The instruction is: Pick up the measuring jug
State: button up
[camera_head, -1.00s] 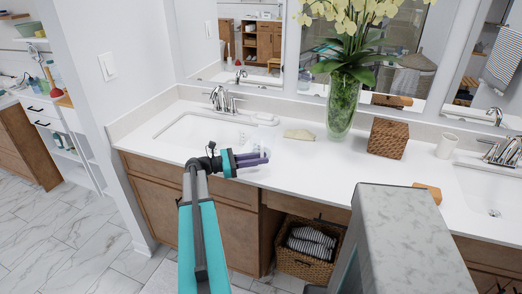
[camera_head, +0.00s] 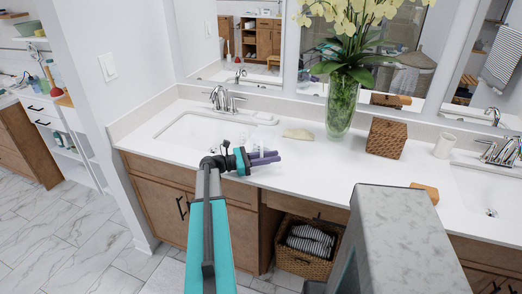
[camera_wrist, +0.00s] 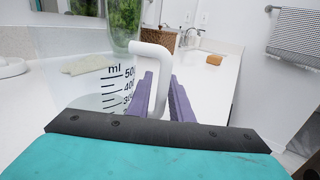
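The measuring jug is clear, with black "ml" markings and a white handle. In the wrist view its marked wall (camera_wrist: 116,88) is left of my fingers and its handle (camera_wrist: 157,50) rises between them. My gripper (camera_wrist: 162,88) has its purple fingers close on both sides of the handle and looks shut on it. In the head view my gripper (camera_head: 265,158) is over the front of the white counter, right of the left sink. The jug is faint there and partly hidden by the fingers. I cannot tell whether its base touches the counter.
A glass vase with flowers (camera_head: 341,106), a wicker box (camera_head: 387,138), a white cup (camera_head: 445,146) and a beige soap-like item (camera_head: 298,134) stand behind and to the right. The left sink (camera_head: 195,132) and faucet (camera_head: 220,98) are left. A wooden block (camera_head: 425,192) lies near the front edge.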

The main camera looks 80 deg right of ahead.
jog(key=shift+c, duration=0.4)
grip_shut()
jog(key=shift+r, duration=0.4)
jog(key=shift+a+r+b, duration=0.15)
jog(key=shift+r+b, duration=0.5)
jog(key=shift+r, duration=0.75)
jog(key=s+a+r+b, duration=0.1)
jog(key=a+b, duration=0.2)
jog(key=a, duration=1.2)
jog(key=shift+s+a+r, duration=0.2)
jog(key=shift+s, duration=0.2)
jog(key=shift+a, duration=0.1)
dwell(0.6)
